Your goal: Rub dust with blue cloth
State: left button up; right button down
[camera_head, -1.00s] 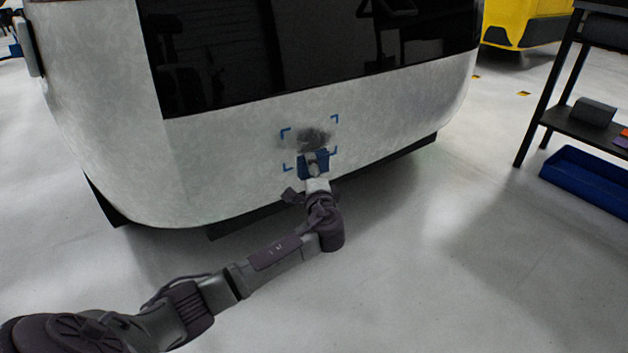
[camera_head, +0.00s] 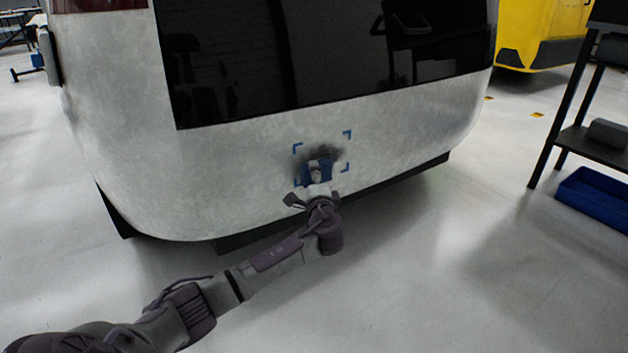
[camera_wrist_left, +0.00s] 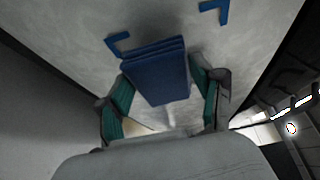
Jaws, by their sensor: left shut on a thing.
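My left gripper (camera_head: 317,174) is shut on the blue cloth (camera_head: 320,164), a folded pad held at the white vehicle's lower panel (camera_head: 240,160). In the left wrist view the cloth (camera_wrist_left: 157,72) sits between the two green-lined fingers of the gripper (camera_wrist_left: 162,88). A dark dust smudge (camera_head: 328,152) shows on the panel just above and beside the cloth, inside blue corner marks (camera_head: 347,134). The cloth hides part of the marked area. I cannot tell whether the cloth touches the panel. My right gripper is out of view.
A dark window (camera_head: 330,60) lies above the panel. A black shelf (camera_head: 600,150) and a blue bin (camera_head: 595,198) stand at the right. A yellow vehicle (camera_head: 545,35) is behind. The floor (camera_head: 440,270) in front is clear.

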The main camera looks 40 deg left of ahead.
pick_arm(q)
jog(key=shift+w+a, duration=0.2)
jog(key=shift+a, duration=0.2)
jog(key=shift+w+a, duration=0.15)
jog(key=shift+a, duration=0.25)
jog(key=shift+w, duration=0.1)
